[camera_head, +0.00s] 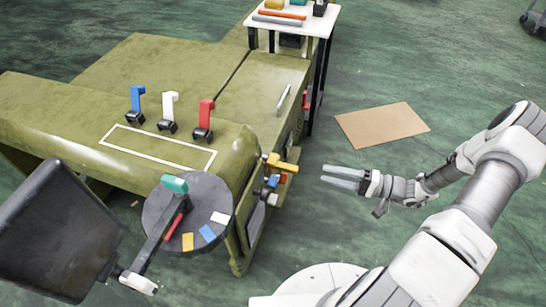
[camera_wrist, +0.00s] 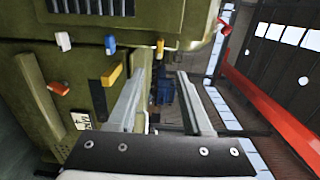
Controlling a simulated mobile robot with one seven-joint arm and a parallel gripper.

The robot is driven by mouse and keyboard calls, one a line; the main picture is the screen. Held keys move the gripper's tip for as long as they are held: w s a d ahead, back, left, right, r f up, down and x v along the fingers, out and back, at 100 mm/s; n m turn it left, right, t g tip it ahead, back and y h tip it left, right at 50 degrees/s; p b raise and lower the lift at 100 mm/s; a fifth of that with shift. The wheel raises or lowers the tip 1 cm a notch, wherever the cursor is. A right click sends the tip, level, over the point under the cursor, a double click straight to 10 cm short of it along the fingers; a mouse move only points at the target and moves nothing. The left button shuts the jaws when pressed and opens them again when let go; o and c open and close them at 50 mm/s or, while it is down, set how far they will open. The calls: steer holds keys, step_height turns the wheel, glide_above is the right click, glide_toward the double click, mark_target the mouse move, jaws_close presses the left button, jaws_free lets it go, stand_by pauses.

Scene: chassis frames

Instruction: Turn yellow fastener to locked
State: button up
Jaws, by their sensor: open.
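A yellow fastener (camera_head: 284,164) sticks out from the end face of the olive-green chassis (camera_head: 90,95), near its top corner. In the wrist view, a yellow-orange lever (camera_wrist: 112,75) stands out from the green body, left of my fingers; it looks like the same fastener. My gripper (camera_head: 323,174) is to the right of the fastener, apart from it, with its fingers pointing left towards the chassis. In the wrist view my gripper (camera_wrist: 160,78) has its two fingers spread with nothing between them. I cannot read a locked mark.
Blue, white and red levers stand on the chassis top. A round grey plate (camera_head: 160,235) with coloured tabs is at front left. A white table (camera_head: 325,22) stands behind. The floor around a brown sheet (camera_head: 382,125) is clear.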

mark_target(277, 161)
steer(key=b+x, duration=0.1)
steer(key=x, duration=0.7)
steer(key=b+x, duration=0.1)
steer(key=x, duration=0.8)
steer(key=shift+w+b, duration=0.3)
jaws_close()
